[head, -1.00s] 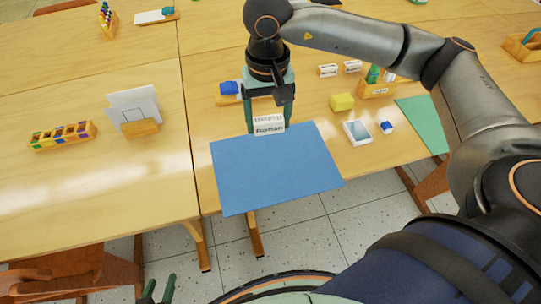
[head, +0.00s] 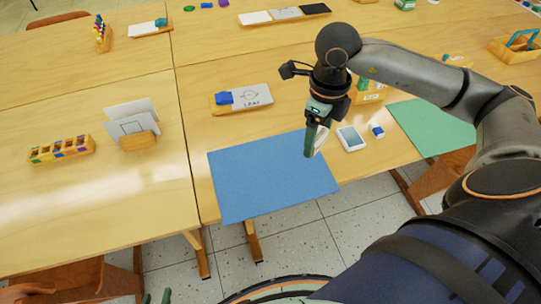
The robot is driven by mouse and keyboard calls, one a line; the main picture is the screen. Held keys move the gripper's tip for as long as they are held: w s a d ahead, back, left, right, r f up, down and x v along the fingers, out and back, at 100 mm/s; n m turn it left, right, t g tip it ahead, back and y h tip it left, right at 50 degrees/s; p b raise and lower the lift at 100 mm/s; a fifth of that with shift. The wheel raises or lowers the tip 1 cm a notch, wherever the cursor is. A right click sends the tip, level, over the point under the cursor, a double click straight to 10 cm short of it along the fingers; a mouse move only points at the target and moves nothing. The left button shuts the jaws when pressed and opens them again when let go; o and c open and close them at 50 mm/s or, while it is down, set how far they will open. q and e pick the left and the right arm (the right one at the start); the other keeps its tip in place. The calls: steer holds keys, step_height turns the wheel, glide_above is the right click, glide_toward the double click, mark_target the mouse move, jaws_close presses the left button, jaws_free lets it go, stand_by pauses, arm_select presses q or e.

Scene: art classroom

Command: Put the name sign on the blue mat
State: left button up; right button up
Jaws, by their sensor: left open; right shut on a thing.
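My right gripper (head: 314,148) is shut on the name sign (head: 321,139), a white piece seen nearly edge-on and mostly hidden by the fingers. It hangs over the right edge of the blue mat (head: 268,180), near the mat's far right corner. I cannot tell whether the sign touches the mat or the table. The blue mat lies flat and bare at the table's front edge. My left gripper (head: 157,298) is open at the bottom edge of the view, with only its fingertips showing, well short of the tables.
Right of the sign lie a white tablet-like frame (head: 350,139) and a small blue block (head: 378,132). A green mat (head: 433,125) lies further right. A wooden tray with a drawing card (head: 241,98) sits behind the blue mat. A card holder (head: 139,142) stands left.

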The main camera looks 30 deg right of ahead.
steer(key=shift+s+d+m, duration=0.25)
steer(key=shift+d+m, duration=0.15)
steer(key=shift+m, duration=0.7)
steer(key=shift+w, duration=0.2)
steer(key=w+a+f, duration=0.1)
steer(key=w+f, duration=0.3)
steer(key=w, duration=0.4)
glide_above(278, 143)
steer(key=s, duration=0.1)
step_height(278, 143, down, 5)
steer(key=shift+s+d+r, duration=0.1)
steer(key=shift+r, duration=0.1)
steer(key=shift+w+f, duration=0.45)
steer(key=shift+f, duration=0.1)
steer(key=shift+w+f+p, duration=0.1)
steer(key=shift+f+p, duration=0.2)
steer(key=shift+f, duration=1.3)
